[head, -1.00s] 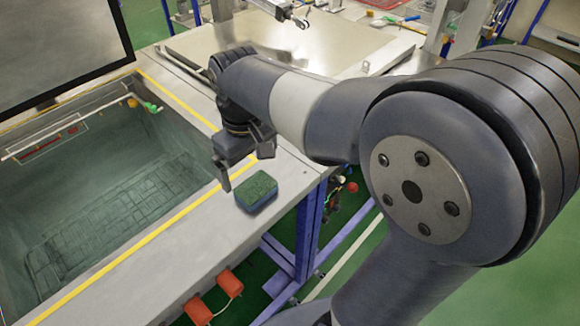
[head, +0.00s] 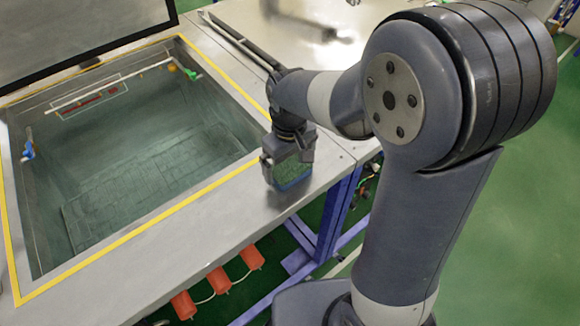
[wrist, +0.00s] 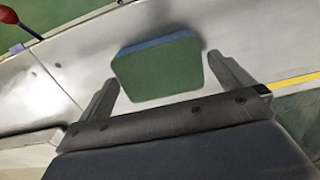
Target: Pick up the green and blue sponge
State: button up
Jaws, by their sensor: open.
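The green and blue sponge (head: 291,172) lies on the metal table's front strip, to the right of the sunken basin. It has a green top and a blue lower side. My gripper (head: 288,168) is right over it and hides part of it in the head view. In the wrist view the sponge (wrist: 158,68) lies ahead of and between the two open fingers of my gripper (wrist: 168,82). There is a gap on each side, and I see no contact.
The basin (head: 150,150) with a yellow-edged rim takes up the left, its dark lid (head: 70,35) raised. Red cylinders (head: 220,280) hang below the table's front edge. The metal top (head: 230,215) around the sponge is clear.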

aim_at(290, 167)
jog(key=shift+f, duration=0.6)
jog(key=shift+c, duration=0.6)
jog(key=c, duration=0.7)
notch_tip(290, 167, up, 10)
jog(key=shift+r+b, duration=0.1)
jog(key=shift+b, duration=0.2)
jog(key=shift+c, duration=0.2)
jog(key=o, duration=0.5)
jog(key=shift+c, duration=1.6)
jog(key=shift+s, duration=0.1)
jog(key=shift+c, duration=0.2)
